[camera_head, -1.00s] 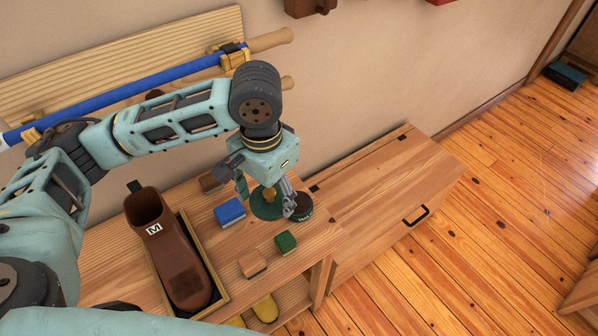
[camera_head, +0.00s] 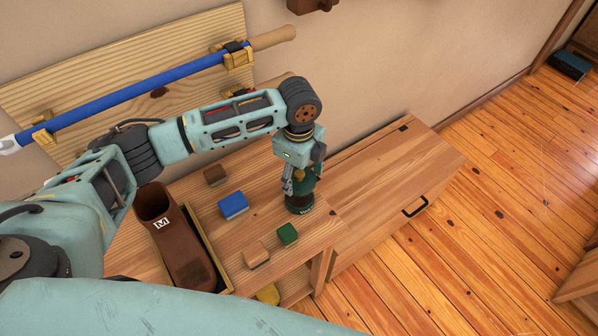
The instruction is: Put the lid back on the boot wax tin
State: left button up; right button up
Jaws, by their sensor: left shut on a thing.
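My left gripper (camera_head: 300,184) is shut on the dark green lid (camera_head: 306,190), near the front right corner of the bench top. The gripper's fingers hide much of the lid. The boot wax tin (camera_head: 300,208), dark with a green labelled side, stands upright on the bench directly below. The lid is over the tin in the picture; I cannot tell whether they touch. My right gripper is not in view.
A brown boot (camera_head: 172,240) stands in a tray farther left. A wooden chest (camera_head: 385,180) stands right of the bench.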

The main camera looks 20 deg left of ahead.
pick_arm(q)
jog(key=shift+f+b, duration=0.6)
jog(key=shift+b, duration=0.05)
notch_tip(320, 180, down, 3)
jog(key=b, duration=0.4)
jog(key=shift+f, duration=1.1)
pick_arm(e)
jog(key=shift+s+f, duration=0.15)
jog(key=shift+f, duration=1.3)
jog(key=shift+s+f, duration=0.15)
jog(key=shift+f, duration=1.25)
pick_arm(q)
jog(key=shift+r+p, duration=0.1)
jog(key=shift+p, duration=0.3)
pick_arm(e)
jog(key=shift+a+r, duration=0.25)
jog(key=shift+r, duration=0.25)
pick_arm(q)
jog(key=shift+p, duration=0.45)
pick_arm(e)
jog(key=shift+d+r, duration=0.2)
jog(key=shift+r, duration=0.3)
pick_arm(q)
jog(key=shift+f+p, duration=0.2)
jog(key=shift+p, duration=0.55)
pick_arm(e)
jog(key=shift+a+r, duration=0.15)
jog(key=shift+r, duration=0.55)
